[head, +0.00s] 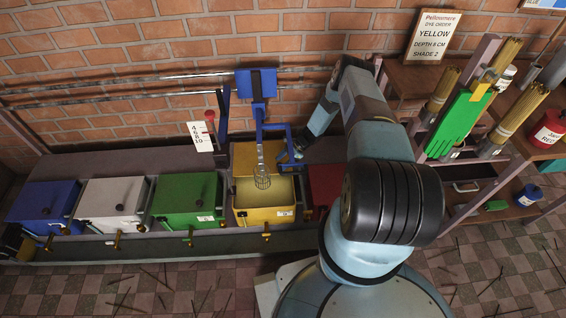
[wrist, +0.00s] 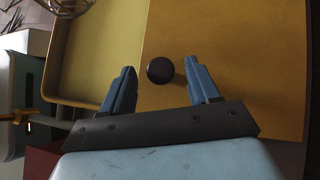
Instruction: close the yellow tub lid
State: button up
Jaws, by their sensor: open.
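The yellow tub (head: 265,215) stands in the row of tubs, open at the top. Its yellow lid (head: 245,157) is raised behind the opening; the lid also fills the right of the wrist view (wrist: 235,50). A round black knob (wrist: 160,70) stands out from the lid. My gripper (head: 291,156) is at the right side of the lid. In the wrist view its blue fingers are open, one on each side of the knob, with gaps between. I cannot tell how deep the knob sits between them.
Blue (head: 45,201), white (head: 111,200) and green (head: 187,197) tubs stand closed to the left. A red tub (head: 325,184) is partly hidden by my arm. A shelf (head: 465,169) stands at right.

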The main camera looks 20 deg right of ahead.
jog(key=shift+a+f, duration=0.15)
grip_shut()
dwell(0.6)
